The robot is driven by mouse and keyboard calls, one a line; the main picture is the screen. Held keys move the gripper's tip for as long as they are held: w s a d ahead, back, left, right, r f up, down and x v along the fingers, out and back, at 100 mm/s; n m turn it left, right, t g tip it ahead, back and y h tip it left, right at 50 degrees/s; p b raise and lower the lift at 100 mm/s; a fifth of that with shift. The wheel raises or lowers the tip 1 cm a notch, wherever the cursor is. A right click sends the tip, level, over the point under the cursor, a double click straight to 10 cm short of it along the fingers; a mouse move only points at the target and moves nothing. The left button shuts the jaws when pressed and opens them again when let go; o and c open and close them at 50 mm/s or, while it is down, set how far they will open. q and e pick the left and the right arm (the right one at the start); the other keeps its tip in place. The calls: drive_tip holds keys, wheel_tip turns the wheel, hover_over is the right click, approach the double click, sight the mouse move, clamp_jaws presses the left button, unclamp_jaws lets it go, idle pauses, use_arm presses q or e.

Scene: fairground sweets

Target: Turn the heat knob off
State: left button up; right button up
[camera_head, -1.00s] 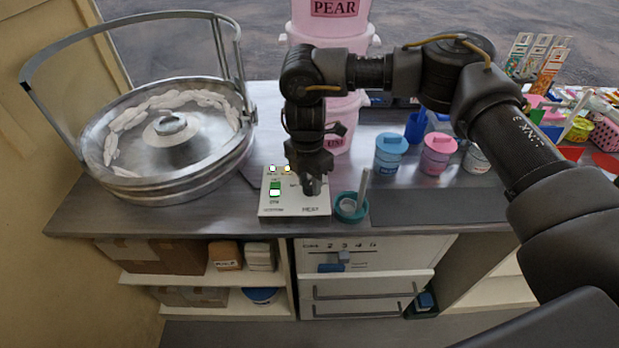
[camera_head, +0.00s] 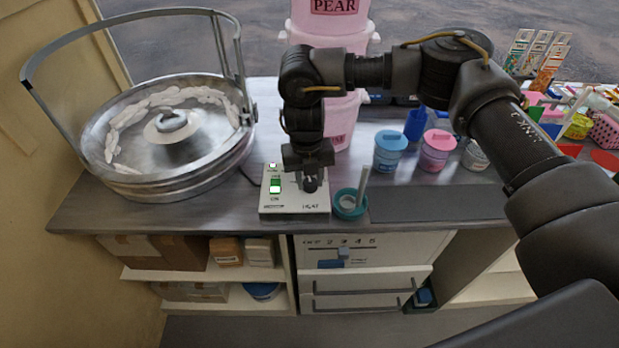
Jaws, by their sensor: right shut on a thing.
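The control box (camera_head: 293,205) is a small white unit on the counter, with the label HEAT at its front right. The heat knob (camera_head: 311,186) is a dark round knob on the box's right side, mostly covered by my right gripper (camera_head: 310,180). My right gripper points down from above and is shut on the knob. A green rocker switch (camera_head: 275,185) is on the box's left side, with a lit green-white lamp (camera_head: 272,166) behind it. My left gripper is out of view.
A large metal floss pan (camera_head: 170,185) with a raised hoop stands at the left. A teal ring holder (camera_head: 350,206) with a pale stick is close right of the box. Blue (camera_head: 390,155) and pink (camera_head: 436,152) tubs stand further right. A dark mat (camera_head: 435,204) lies clear in front.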

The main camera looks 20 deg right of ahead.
sight(309, 184)
drive_tip(key=n, duration=0.4)
drive_tip(key=shift+n+b, duration=0.3)
drive_tip(key=shift+b, duration=0.1)
drive_tip(key=shift+r+n+b, duration=0.1)
drive_tip(key=shift+n+b, duration=0.35)
drive_tip(key=shift+n, duration=2.05)
drive_tip(key=o, duration=1)
drive_tip(key=shift+c, duration=0.2)
wheel_tip(309, 184, up, 11)
drive_tip(key=shift+s+a+b, duration=0.15)
drive_tip(key=shift+s+b, duration=0.1)
drive_tip(key=shift+b, duration=0.2)
drive_tip(key=shift+f, duration=0.25)
